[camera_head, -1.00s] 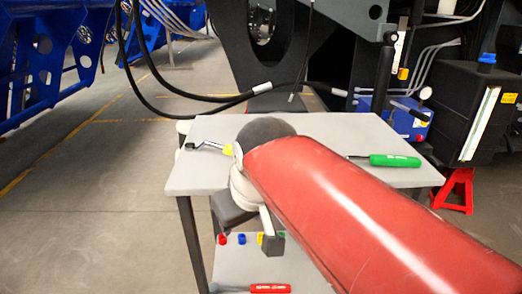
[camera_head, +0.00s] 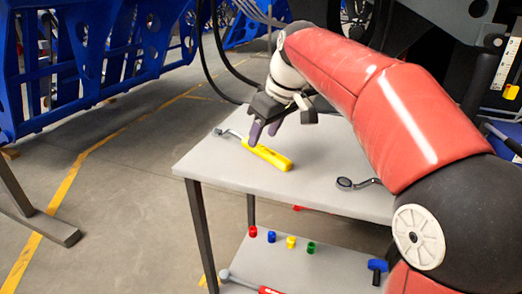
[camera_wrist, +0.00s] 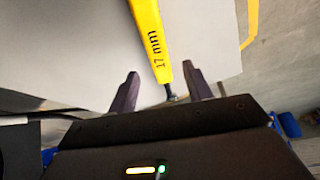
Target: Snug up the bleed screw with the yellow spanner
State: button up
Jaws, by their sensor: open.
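The yellow spanner (camera_head: 267,153) lies on the grey table top, its grey ring head pointing to the far left. My gripper (camera_head: 265,131) is pointed down at the spanner, near the head end of the yellow handle. In the wrist view the spanner (camera_wrist: 151,40) runs between my two dark fingers (camera_wrist: 160,72), with a gap on each side. The handle carries a black size marking that looks like 17 mm. My gripper is open and holds nothing. I cannot make out the bleed screw in either view.
The lower shelf (camera_head: 330,268) holds several coloured caps, a blue-handled tool (camera_head: 377,266) and a red-handled tool (camera_head: 268,290). Blue framework (camera_head: 80,70) stands at left.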

aim_at(259, 145)
jog(key=x, duration=0.4)
grip_shut()
